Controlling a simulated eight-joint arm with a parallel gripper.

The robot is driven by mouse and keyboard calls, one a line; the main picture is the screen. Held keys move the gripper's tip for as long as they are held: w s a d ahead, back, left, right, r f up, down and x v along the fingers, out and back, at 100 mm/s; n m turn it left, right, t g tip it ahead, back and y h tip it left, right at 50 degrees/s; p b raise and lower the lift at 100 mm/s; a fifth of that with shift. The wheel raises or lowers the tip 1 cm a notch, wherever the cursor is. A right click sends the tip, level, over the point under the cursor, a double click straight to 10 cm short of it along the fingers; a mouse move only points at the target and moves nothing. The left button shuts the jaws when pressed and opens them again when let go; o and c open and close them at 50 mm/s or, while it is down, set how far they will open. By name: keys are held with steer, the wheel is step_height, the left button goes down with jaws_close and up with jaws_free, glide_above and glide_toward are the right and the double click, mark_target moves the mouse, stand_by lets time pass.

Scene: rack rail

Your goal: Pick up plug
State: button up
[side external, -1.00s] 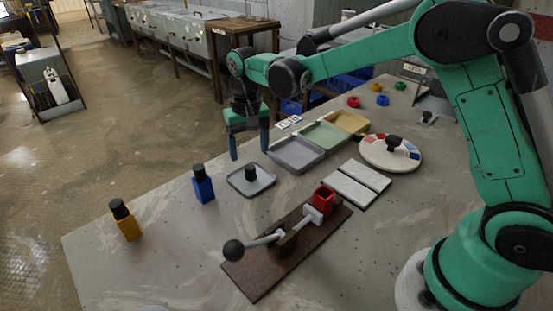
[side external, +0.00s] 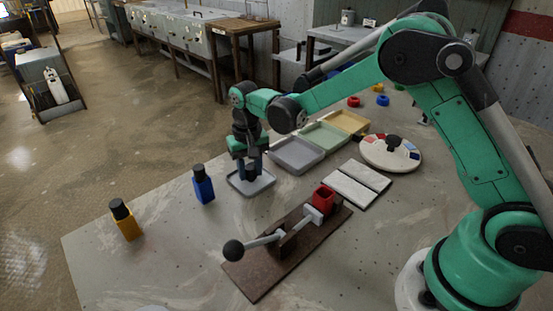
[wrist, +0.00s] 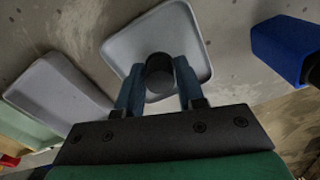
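The plug is a short dark cylinder (wrist: 159,72) standing on a shallow light-grey tray (wrist: 125,47). In the side view the tray (side external: 264,184) lies left of the middle of the table, and my fingers mostly hide the plug. My gripper (side external: 250,172) points down over the tray. In the wrist view its two blue-grey fingers (wrist: 159,82) lie one on each side of the plug, close against it, with no clear gap. The plug appears upright and over the tray; its lower end is hard to see.
A blue block with a black top (side external: 203,185) stands just left of the tray, and a yellow one (side external: 125,220) farther left. A lever fixture with a red cup (side external: 325,198) is in front. Three shallow bins (side external: 297,155) and a round dial (side external: 372,155) lie to the right.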

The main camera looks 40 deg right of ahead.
mark_target(250, 167)
jaws_close()
steer(key=shift+r, duration=0.1)
step_height(250, 167, up, 19)
steer(key=s+d+f, duration=0.2)
steer(key=s+f, duration=0.1)
steer(key=s, duration=0.5)
steer(key=s+d+f, duration=0.2)
steer(key=s+f, duration=0.1)
steer(key=s, duration=0.6)
steer(key=shift+w+a+f, duration=0.1)
steer(key=shift+w+f, duration=0.05)
steer(key=shift+f, duration=1.55)
steer(key=shift+w+a+f, duration=0.1)
steer(key=shift+f, duration=1.6)
steer(key=shift+f, duration=0.15)
